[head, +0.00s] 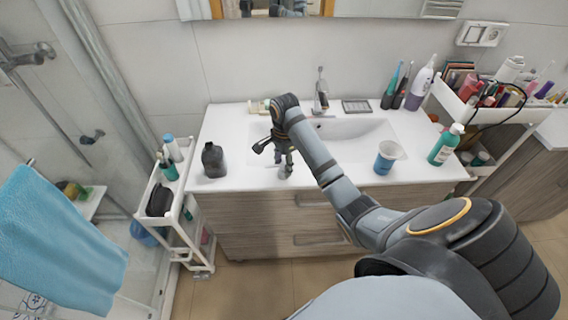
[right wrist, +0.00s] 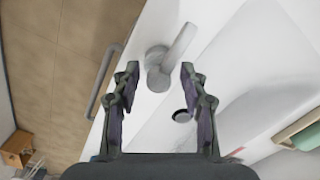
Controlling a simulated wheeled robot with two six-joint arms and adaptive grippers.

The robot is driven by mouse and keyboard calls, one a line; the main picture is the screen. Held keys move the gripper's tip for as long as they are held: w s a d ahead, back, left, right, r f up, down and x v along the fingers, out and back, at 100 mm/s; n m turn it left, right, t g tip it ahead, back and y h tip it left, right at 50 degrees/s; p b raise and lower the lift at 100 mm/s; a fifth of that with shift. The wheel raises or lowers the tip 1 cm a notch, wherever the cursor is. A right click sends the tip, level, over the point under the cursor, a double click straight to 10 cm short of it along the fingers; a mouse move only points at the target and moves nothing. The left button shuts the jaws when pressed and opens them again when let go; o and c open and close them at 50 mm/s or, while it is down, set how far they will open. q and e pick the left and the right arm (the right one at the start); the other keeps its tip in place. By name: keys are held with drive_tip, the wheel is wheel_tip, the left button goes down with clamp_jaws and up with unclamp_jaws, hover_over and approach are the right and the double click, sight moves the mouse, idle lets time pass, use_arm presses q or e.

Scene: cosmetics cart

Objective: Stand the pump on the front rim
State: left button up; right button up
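The grey pump (head: 286,171) is on the front rim of the white washbasin counter (head: 240,176), left of centre. In the right wrist view the pump (right wrist: 158,72) shows a round part and a cylindrical part slanting to the upper right. I cannot tell for sure whether it stands or lies. My right gripper (head: 282,156) points down over it from above. In the right wrist view my right gripper (right wrist: 160,70) is open, with one finger on each side of the pump and a gap visible on both sides. My left gripper is out of view.
A dark bottle (head: 213,160) stands left on the counter. A blue cup (head: 387,157) and a green bottle (head: 446,145) stand at the right. The faucet (head: 321,92) is at the back. White carts flank the counter on both sides. The front rim between dark bottle and cup is otherwise clear.

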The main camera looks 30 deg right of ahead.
drive_tip(key=shift+r, duration=0.1)
wheel_tip(320, 180, up, 12)
drive_tip(key=p, duration=1)
drive_tip(key=shift+d, duration=0.15)
drive_tip(key=shift+s, duration=0.1)
